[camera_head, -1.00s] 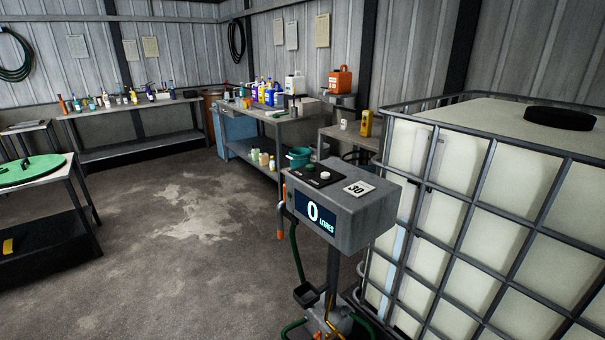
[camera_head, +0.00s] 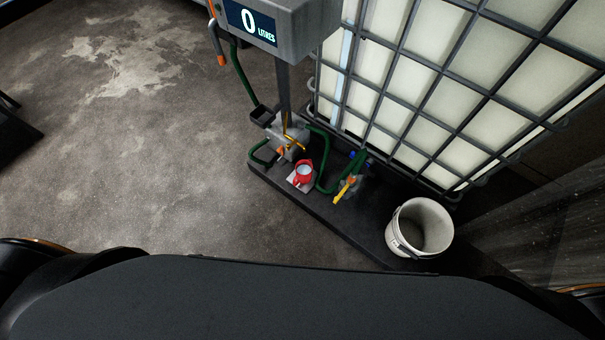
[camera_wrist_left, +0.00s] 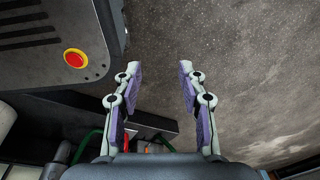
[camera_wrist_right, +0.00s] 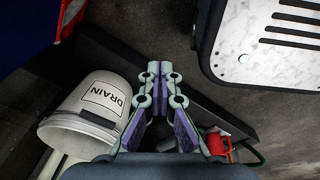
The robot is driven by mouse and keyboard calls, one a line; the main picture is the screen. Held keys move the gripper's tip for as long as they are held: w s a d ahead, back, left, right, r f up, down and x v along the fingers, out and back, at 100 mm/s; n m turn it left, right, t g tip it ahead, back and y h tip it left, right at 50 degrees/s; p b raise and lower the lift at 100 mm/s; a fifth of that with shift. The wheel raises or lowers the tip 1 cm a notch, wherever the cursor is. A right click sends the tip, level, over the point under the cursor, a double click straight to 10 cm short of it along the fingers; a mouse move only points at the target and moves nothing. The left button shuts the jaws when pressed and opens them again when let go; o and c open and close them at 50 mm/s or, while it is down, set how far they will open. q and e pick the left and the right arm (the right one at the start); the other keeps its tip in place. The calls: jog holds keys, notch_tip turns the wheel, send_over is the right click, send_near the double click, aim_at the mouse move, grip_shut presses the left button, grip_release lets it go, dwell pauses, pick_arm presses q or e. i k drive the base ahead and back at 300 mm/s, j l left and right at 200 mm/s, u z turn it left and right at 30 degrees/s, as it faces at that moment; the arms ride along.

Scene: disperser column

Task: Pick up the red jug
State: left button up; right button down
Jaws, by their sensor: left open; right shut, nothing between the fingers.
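The red jug (camera_head: 303,173) stands on a small pale plate on the black platform, at the foot of the dispenser column in the head view. Its open top looks pale inside. It also shows at the lower right of the right wrist view (camera_wrist_right: 217,143), partly cut off by my gripper. My right gripper (camera_wrist_right: 160,66) is shut and empty, with the jug apart from it. My left gripper (camera_wrist_left: 188,70) is open and empty over the concrete floor. Neither gripper shows in the head view.
A white drain bucket (camera_head: 420,228) stands on the black platform (camera_head: 345,232), right of the jug. A yellow-handled valve (camera_head: 346,188) and green hoses (camera_head: 325,160) lie between them. The caged tank (camera_head: 430,70) rises behind. The floor (camera_head: 150,160) to the left is clear.

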aim_at(304, 168)
jog(key=j+z, duration=0.1)
jog(key=z, duration=0.9)
jog(key=j+z, duration=0.3)
jog(key=j, duration=0.15)
jog(key=j+z, duration=0.3)
jog(key=j, duration=0.15)
jog(key=k+j+z, duration=0.15)
jog(key=j+z, duration=0.15)
jog(key=k+j+z, duration=0.3)
jog(key=j, duration=0.25)
jog(key=i, duration=0.1)
